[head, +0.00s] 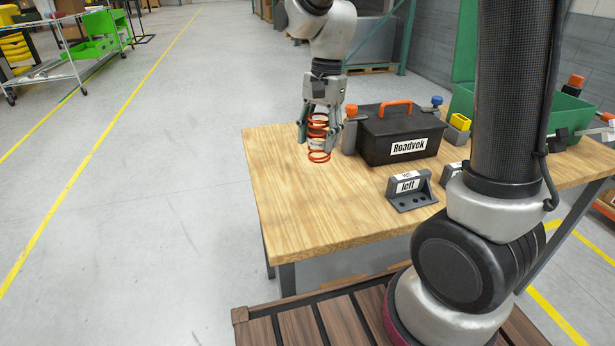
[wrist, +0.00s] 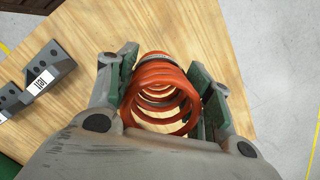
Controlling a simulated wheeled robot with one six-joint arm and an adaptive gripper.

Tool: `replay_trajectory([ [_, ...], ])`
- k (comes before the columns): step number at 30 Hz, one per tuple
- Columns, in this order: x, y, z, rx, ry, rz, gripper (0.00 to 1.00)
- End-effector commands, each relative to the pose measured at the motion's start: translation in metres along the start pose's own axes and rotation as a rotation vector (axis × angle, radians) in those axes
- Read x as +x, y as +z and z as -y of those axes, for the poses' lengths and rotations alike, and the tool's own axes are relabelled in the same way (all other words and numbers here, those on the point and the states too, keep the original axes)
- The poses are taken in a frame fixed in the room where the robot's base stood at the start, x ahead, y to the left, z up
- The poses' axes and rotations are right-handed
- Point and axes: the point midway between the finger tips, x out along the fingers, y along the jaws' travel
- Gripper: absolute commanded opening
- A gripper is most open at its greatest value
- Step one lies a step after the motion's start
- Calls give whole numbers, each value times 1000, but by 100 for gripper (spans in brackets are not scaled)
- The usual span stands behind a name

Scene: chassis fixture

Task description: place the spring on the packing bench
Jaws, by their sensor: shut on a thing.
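The spring (head: 319,156) is an orange-red coil, upright between the fingers of my gripper (head: 319,130) in the head view. It is over the left part of the wooden bench (head: 290,210), left of the black box. I cannot tell whether its lower end touches the bench top. In the wrist view the spring (wrist: 160,95) fills the space between the green-padded fingers of my gripper (wrist: 165,100). The fingers are shut on its sides. The bench top (wrist: 180,30) shows beyond it.
A black box labelled Roadvek (head: 400,135) with an orange handle stands right of my gripper, between clamps. A grey bracket marked "left" (head: 409,188) stands nearer the front. A green bin (head: 560,105) is at the right. The bench's front left is clear.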

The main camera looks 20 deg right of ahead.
Motion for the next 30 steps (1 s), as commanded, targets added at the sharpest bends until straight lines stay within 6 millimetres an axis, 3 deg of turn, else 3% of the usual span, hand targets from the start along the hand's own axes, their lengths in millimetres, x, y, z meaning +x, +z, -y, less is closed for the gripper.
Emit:
replay_trajectory([
  [6,42,-6,-2,0,6,2,1],
  [19,91,-14,-2,-1,5,2,1],
  [30,97,-15,-2,-2,2,0,1],
])
